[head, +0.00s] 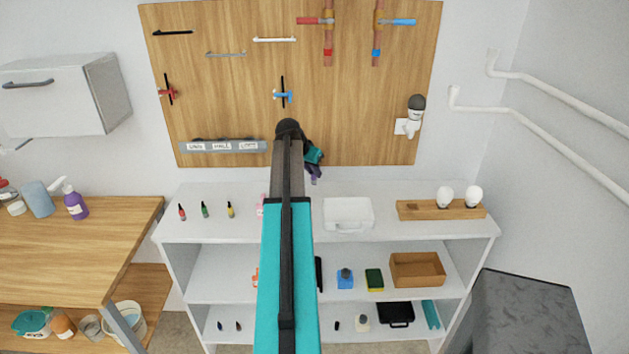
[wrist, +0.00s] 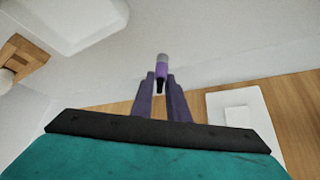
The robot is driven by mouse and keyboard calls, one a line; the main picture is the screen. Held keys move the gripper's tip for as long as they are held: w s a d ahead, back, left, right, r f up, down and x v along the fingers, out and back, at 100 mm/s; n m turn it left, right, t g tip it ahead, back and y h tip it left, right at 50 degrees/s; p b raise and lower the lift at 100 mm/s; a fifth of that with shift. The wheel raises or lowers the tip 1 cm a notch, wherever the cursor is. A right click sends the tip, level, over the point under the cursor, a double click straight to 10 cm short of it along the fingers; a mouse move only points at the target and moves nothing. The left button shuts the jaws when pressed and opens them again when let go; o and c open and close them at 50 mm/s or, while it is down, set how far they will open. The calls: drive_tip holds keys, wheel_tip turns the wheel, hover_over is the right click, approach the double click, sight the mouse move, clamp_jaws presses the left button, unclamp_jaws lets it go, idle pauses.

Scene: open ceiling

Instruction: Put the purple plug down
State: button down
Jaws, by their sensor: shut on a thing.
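The purple plug (wrist: 162,68) is a small purple piece with a grey end and a dark part, seen in the wrist view. My gripper (wrist: 161,86) is shut on it, with one finger on each side. In the head view my gripper (head: 315,178) is near the back edge of the white shelf unit's top (head: 290,225), in front of the wall. The plug is too small to make out clearly there. It appears held in the air; I cannot tell how high above the shelf.
Small red (head: 182,212), green (head: 205,210) and yellow (head: 230,210) pieces stand on the top shelf at left. A white box (head: 348,214) and a wooden block (head: 415,210) with two bulbs stand at right. My arm hides part of the shelf's middle.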

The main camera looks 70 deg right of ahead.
sight(314, 183)
drive_tip(key=shift+f, duration=0.75)
drive_tip(key=shift+f+p, duration=0.8)
drive_tip(key=shift+f, duration=1.1)
drive_tip(key=shift+f, duration=0.15)
drive_tip(key=c, duration=1.7)
unclamp_jaws()
drive_tip(key=shift+r, duration=0.25)
drive_tip(key=shift+b+v, duration=1.75)
drive_tip(key=shift+v, duration=4.25)
